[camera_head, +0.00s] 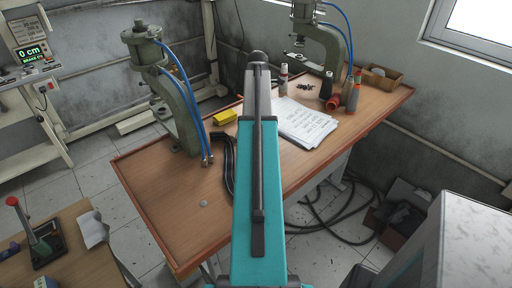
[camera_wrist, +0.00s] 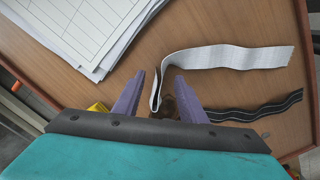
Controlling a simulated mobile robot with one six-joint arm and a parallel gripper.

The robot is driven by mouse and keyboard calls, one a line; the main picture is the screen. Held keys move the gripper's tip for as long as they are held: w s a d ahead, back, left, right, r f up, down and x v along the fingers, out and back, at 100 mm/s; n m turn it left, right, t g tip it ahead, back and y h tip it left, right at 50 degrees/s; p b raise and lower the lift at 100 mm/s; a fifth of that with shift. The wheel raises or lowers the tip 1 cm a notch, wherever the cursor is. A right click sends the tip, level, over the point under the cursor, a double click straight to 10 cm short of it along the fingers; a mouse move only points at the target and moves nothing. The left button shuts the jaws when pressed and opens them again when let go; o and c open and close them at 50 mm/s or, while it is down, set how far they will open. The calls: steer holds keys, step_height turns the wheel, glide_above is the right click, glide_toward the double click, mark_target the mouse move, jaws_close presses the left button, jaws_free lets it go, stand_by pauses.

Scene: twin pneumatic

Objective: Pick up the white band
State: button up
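The white band (camera_wrist: 235,57) lies to the right in the wrist view, a wavy strip over the brown table. Its left end bends back sharply, and the folded part reaches down between the fingers of my gripper (camera_wrist: 160,77). The two purple fingers stand apart, with a gap seen on each side of the fold, so my gripper is open. A dark band with light edge lines (camera_wrist: 257,108) lies below the white one. In the head view my teal arm covers the middle of the table, and I cannot make out the gripper or the white band there.
A stack of papers (camera_wrist: 88,28) lies left of the fingers; it also shows in the head view (camera_head: 304,122). The wooden table (camera_head: 165,200) carries two green pneumatic presses (camera_head: 170,85) (camera_head: 325,35), a yellow block (camera_head: 226,117), spools and an open box (camera_head: 382,77). Blue hoses hang near the left press.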

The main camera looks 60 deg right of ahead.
steer(key=shift+s+f+p, duration=0.1)
steer(key=shift+f+p, duration=0.6)
steer(key=shift+f, duration=1.35)
jaws_close()
